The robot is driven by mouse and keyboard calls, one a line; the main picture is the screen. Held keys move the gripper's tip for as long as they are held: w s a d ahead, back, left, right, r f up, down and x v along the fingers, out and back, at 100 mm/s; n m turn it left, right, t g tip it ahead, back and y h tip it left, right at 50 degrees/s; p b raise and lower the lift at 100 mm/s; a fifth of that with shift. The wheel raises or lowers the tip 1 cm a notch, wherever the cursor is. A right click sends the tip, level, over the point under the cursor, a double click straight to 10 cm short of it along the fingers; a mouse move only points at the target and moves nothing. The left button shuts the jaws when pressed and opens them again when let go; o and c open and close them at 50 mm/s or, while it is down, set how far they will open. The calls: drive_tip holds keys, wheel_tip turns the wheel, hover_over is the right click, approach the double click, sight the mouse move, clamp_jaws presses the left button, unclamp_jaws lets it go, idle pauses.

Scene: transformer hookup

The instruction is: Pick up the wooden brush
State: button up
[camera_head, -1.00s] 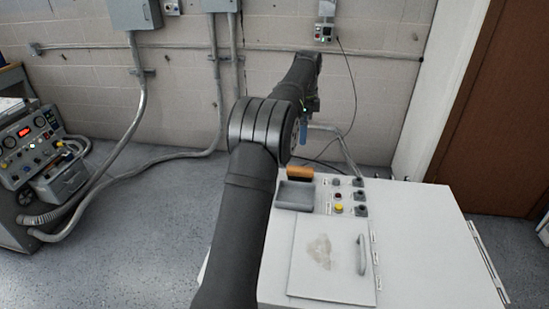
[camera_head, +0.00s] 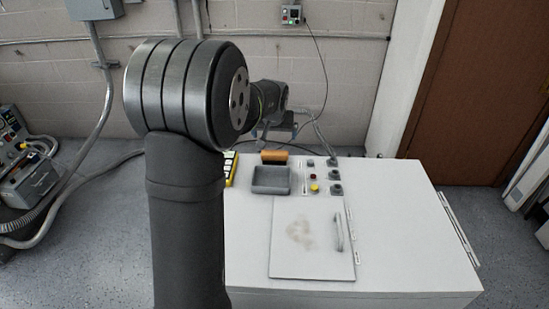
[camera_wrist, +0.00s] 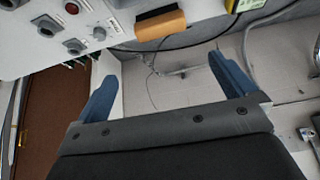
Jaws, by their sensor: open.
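The wooden brush (camera_head: 274,157), an orange-brown block, lies on the back part of the white cabinet top, just behind a grey tray (camera_head: 270,180). In the wrist view the brush (camera_wrist: 160,25) shows at the top centre, with a dark strip along one side. My gripper (camera_wrist: 163,70) has its two blue fingers spread wide with nothing between them. The brush appears beyond the fingertips, apart from them.
Buttons and knobs (camera_head: 314,188) stand right of the tray. A hatch with a handle (camera_head: 338,232) is in front. A yellow-marked item (camera_head: 231,168) lies at the left edge. A cable and conduit run behind the cabinet; its right side is clear.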

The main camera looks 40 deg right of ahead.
sight(275, 152)
drive_tip(key=x, duration=1.2)
drive_tip(key=shift+f, duration=0.15)
drive_tip(key=shift+x, duration=2.55)
drive_tip(key=shift+a, duration=0.15)
drive_tip(key=c, duration=0.7)
